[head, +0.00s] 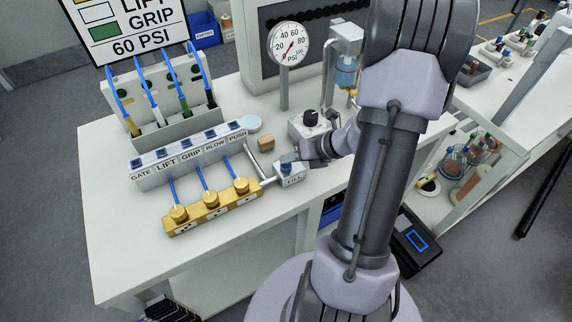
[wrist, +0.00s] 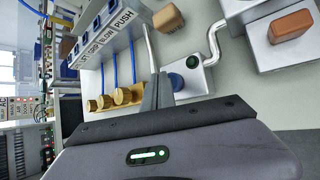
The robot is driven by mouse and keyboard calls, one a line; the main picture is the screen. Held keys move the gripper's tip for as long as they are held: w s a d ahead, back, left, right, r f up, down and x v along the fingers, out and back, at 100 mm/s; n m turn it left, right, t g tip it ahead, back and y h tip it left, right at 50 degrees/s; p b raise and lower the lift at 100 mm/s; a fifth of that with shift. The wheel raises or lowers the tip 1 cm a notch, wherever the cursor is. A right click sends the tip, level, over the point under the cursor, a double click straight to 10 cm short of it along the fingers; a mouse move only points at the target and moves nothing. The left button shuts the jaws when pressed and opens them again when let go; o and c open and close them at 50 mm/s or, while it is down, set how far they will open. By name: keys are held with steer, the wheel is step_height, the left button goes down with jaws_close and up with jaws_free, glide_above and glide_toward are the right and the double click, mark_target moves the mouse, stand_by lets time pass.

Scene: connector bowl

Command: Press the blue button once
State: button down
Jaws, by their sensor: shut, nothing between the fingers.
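The blue button (head: 287,158) sits on top of a small white box labelled FILL (head: 292,181), at the right end of the brass manifold. My gripper (head: 300,160) is shut and empty, with its fingertips right beside or over the button in the head view and partly hiding it. In the wrist view the closed fingers (wrist: 158,90) overlap the left edge of the blue button (wrist: 177,82). I cannot tell whether they touch it or whether it is pressed down.
The brass manifold (head: 211,201) with blue hoses and the labelled switch row (head: 190,157) stand left of the box. A tan block (head: 266,144) and a box with a black knob (head: 311,118) stand behind. The pressure gauge (head: 288,44) is farther back. The table's front left is clear.

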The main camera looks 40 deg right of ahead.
mark_target(289, 166)
steer(key=shift+f+b, duration=0.45)
steer(key=shift+f, duration=0.1)
stand_by(0.4)
steer(key=shift+r, duration=0.1)
steer(key=shift+r+p, duration=0.85)
steer(key=shift+p, duration=0.05)
steer(key=shift+r, duration=0.1)
step_height(289, 166, up, 5)
steer(key=p, duration=0.4)
steer(key=shift+p, duration=0.4)
